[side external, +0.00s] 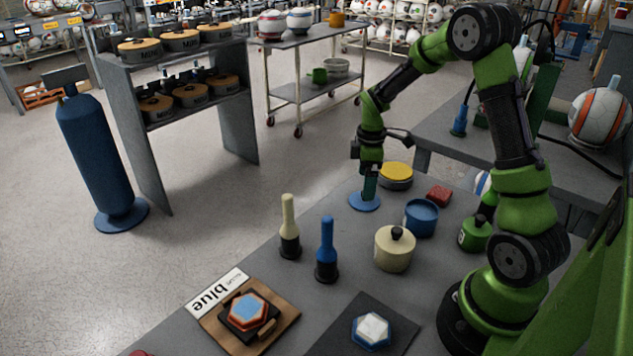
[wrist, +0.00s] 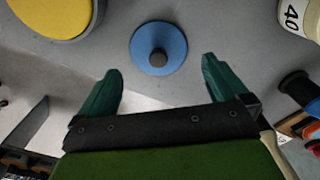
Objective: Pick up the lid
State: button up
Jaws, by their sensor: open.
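The lid (side external: 357,204) is a flat blue disc lying on the grey table near its far edge. In the wrist view the lid (wrist: 143,57) shows whole, with a dark round knob (wrist: 158,57) at its middle. My gripper (side external: 369,195) points down over the lid, and its fingers hide part of it in the side view. In the wrist view my gripper (wrist: 161,67) is open, its green fingers wide apart with nothing between them. The knob lies just beyond the fingertips, roughly centred between them. An open blue pot (side external: 421,219) stands to the right of the lid.
A yellow-topped tin (side external: 396,174) stands close behind the lid; a red block (side external: 439,195) is to its right. A cream lidded pot (side external: 393,252), a cream-handled tool (side external: 289,225) and a blue-handled tool (side external: 326,250) stand in front. A green pot (side external: 474,236) is near my base.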

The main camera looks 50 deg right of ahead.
aim_at(375, 200)
notch_tip(375, 200, down, 5)
jog(key=shift+d+r, duration=0.1)
jog(key=shift+d, duration=0.05)
jog(key=c, duration=0.8)
notch_tip(375, 200, up, 9)
jog(key=shift+d+r, duration=0.15)
jog(key=shift+r, duration=0.05)
jog(key=s+d+r+m, duration=0.15)
jog(key=s+r, duration=0.35)
jog(key=s, duration=0.6)
jog(key=shift+n, duration=0.75)
jog(key=shift+s+a+f, duration=0.3)
jog(key=shift+s+f, duration=0.45)
jog(key=shift+f, duration=0.6)
jog(key=shift+s+a+f, duration=0.3)
jog(key=shift+s+f, duration=0.5)
jog(key=shift+f, duration=0.5)
jog(key=shift+s+a+f, duration=0.3)
jog(key=shift+s+f, duration=0.45)
jog(key=shift+f, duration=0.6)
